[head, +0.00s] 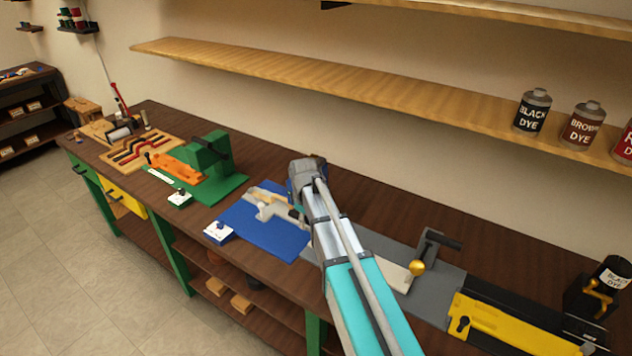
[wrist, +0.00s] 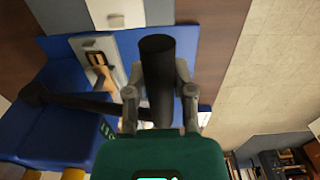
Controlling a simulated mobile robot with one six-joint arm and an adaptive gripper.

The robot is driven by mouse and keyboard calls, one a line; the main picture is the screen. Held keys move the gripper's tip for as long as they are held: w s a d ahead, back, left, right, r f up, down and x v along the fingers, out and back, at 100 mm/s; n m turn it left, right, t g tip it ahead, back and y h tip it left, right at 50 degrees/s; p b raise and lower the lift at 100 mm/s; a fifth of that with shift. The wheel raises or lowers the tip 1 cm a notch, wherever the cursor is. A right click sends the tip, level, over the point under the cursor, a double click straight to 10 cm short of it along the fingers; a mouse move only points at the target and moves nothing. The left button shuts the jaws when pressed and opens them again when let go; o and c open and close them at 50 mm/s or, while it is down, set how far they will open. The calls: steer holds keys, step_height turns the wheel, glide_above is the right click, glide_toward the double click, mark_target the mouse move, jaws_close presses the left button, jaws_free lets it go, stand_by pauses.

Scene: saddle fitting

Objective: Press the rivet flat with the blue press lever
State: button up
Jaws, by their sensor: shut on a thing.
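In the wrist view my gripper (wrist: 160,95) has its two fingers on either side of the thick black grip of the press lever (wrist: 158,65) and is shut on it. The lever's thinner dark bar (wrist: 85,103) runs left from the grip to the blue press (wrist: 45,135). A tan strap piece (wrist: 100,68) lies on a pale plate (wrist: 85,48) beside the grip. I cannot make out the rivet. In the head view my arm hides most of the press; the blue mat (head: 240,225) and a pale strap piece (head: 268,208) show left of it.
A green press (head: 208,155) on a green mat stands farther left on the bench. A grey mat (head: 440,285) with a small dark crank (head: 430,255) and a yellow-and-black tool (head: 515,330) lie right of my arm. A long wooden shelf (head: 330,80) runs above the bench.

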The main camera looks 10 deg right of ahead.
steer(key=shift+s+a+f, duration=0.15)
steer(key=shift+f, duration=0.05)
stand_by(0.3)
steer(key=shift+s+a+f+b, duration=0.15)
steer(key=shift+f+b, duration=0.85)
steer(key=shift+b, duration=0.05)
steer(key=shift+f, duration=0.1)
steer(key=shift+f+b, duration=1)
steer(key=shift+b, duration=0.1)
steer(key=shift+r, duration=0.15)
steer(key=shift+r+p, duration=1.4)
steer(key=shift+p, duration=0.15)
steer(key=shift+r, duration=0.1)
